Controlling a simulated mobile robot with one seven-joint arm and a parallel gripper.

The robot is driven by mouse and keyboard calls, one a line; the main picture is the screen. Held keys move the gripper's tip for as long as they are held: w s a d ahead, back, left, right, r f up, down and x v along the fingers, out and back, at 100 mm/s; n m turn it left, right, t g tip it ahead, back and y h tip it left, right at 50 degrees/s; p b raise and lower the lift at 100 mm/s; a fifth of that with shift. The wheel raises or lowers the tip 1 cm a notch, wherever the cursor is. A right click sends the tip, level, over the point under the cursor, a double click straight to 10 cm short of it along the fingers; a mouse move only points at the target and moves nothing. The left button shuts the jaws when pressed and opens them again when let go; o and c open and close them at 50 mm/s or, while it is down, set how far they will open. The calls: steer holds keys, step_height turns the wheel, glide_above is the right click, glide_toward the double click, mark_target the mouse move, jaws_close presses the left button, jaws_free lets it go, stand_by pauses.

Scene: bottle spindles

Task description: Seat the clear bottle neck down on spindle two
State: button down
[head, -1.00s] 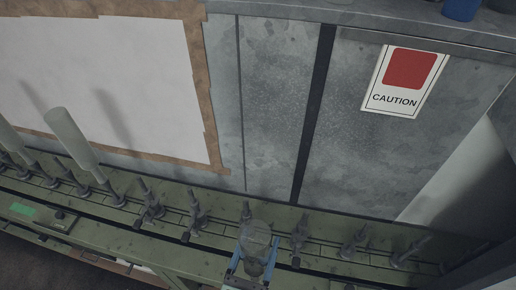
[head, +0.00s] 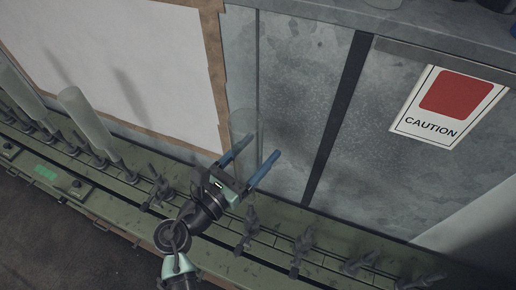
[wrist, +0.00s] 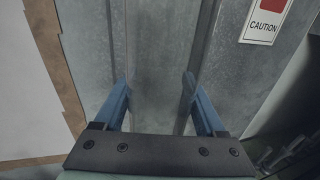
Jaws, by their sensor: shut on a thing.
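The clear bottle (head: 243,126) is held roughly upright in my gripper (head: 264,146), above the green rail and in front of the grey metal wall. The blue fingers are shut on its sides. Its lower end is hidden behind the gripper, so I cannot tell which way the neck points. In the wrist view the see-through bottle (wrist: 157,100) barely shows between the fingertips (wrist: 156,85). Several dark spindles stand along the rail, such as one right of my gripper (head: 250,228) and one left of it (head: 158,188). No number marks which is spindle two.
Frosted bottles (head: 85,116) stand on spindles at the left of the green rail (head: 120,198). Bare spindles (head: 301,248) continue to the right. The metal wall (head: 300,80), with a caution sign (head: 448,105), rises close behind the rail.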

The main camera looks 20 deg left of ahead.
steer(key=shift+w+f+b, duration=0.1)
steer(key=shift+f+b, duration=0.35)
steer(key=shift+f, duration=0.35)
steer(key=shift+r+p, duration=0.15)
steer(key=shift+p, duration=0.2)
steer(key=shift+f, duration=0.25)
steer(key=shift+f+b, duration=1.05)
steer(key=shift+f, duration=0.5)
steer(key=shift+f+b, duration=1.45)
steer(key=shift+f, duration=0.6)
